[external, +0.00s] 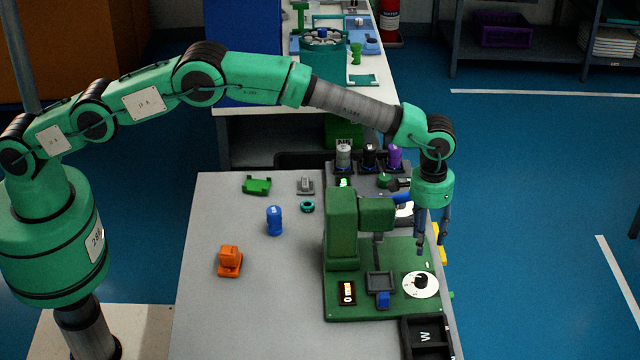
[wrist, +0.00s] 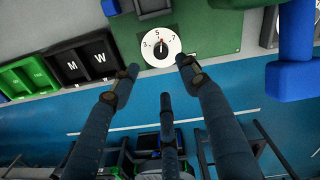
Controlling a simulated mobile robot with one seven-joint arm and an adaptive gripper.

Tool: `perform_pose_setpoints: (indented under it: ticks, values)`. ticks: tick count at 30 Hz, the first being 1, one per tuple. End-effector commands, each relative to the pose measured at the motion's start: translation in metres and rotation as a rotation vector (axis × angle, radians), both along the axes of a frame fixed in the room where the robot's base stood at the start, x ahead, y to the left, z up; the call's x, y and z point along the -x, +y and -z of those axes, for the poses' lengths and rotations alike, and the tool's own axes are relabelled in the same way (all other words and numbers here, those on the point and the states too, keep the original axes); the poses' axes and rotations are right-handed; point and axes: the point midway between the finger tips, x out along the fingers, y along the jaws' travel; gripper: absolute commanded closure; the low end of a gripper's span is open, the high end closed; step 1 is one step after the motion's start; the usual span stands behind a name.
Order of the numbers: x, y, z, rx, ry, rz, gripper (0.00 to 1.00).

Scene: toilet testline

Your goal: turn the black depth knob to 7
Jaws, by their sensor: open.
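The black depth knob (external: 421,282) sits on a round white dial (external: 412,292) at the front right of the green machine base (external: 350,308). In the wrist view the knob (wrist: 163,51) is at the top centre, and the numbers 3, 5 and 7 show on the dial (wrist: 148,56). A small red mark shows near the 5; the knob's exact setting is too small to read surely. My gripper (external: 432,246) points down above the dial, apart from the knob. In the wrist view my gripper (wrist: 158,70) has its fingers spread and empty, below the knob in the picture.
The green machine's column and head (external: 342,228) stand left of my gripper. Black bin W (external: 427,338) is at the front right. A blue part (external: 383,299) is left of the dial. A blue bottle (external: 274,221) and orange part (external: 229,261) lie on the grey table's left.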

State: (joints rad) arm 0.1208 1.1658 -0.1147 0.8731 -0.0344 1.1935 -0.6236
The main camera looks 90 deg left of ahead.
Motion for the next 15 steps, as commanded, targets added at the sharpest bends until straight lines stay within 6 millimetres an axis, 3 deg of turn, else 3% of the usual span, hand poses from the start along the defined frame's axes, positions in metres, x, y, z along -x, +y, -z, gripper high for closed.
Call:
perform_pose_setpoints:
  ticks: [15]
  values:
    - [-0.001,-0.003,0.071,0.000,0.002,0.001,0.55]
